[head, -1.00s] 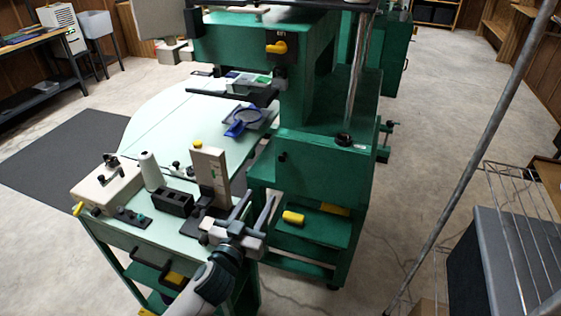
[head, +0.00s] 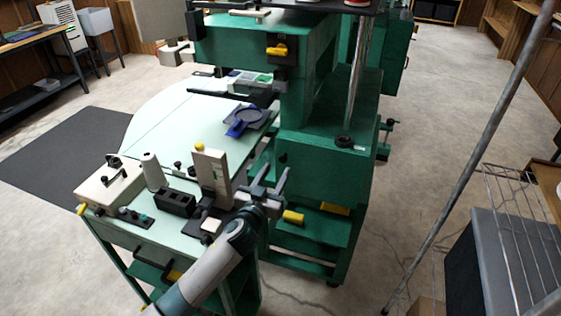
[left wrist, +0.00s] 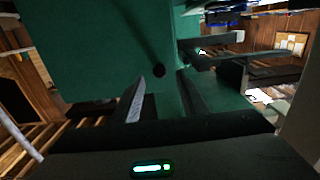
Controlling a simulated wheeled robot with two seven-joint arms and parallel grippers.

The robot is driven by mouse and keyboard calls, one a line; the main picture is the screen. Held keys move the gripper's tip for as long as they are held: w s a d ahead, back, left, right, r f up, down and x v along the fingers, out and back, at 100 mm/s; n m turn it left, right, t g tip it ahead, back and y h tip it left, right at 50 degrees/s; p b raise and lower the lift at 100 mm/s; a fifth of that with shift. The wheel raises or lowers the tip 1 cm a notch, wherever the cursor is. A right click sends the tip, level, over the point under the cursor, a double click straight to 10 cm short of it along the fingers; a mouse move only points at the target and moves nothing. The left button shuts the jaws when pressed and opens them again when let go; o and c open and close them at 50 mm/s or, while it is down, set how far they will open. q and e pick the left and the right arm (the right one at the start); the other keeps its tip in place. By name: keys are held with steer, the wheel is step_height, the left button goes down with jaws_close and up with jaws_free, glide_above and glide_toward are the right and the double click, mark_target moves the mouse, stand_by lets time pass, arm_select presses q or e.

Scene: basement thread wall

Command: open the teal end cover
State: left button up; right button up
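The teal end cover (head: 325,178) looks to be the flat green panel on the near end of the machine, and it looks closed. A small dark round knob (head: 283,158) sits near its left edge. My left gripper (head: 276,180) is in front of the panel's lower left, below the knob. Its two fingers are spread and nothing is between them; they look apart from the knob. My right gripper is out of view.
A pale work table (head: 190,120) with a white box, a dark block and a beige upright post stands left of my arm. A wire rack (head: 510,240) stands at the right.

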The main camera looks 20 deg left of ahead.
mark_target(282, 161)
arm_select(q)
steer(key=w, duration=0.4)
steer(key=shift+w, duration=0.55)
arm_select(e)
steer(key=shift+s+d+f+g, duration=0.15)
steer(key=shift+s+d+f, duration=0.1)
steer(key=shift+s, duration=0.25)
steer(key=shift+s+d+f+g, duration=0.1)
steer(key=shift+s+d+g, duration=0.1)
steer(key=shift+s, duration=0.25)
arm_select(q)
steer(key=shift+d, duration=0.1)
jaws_close()
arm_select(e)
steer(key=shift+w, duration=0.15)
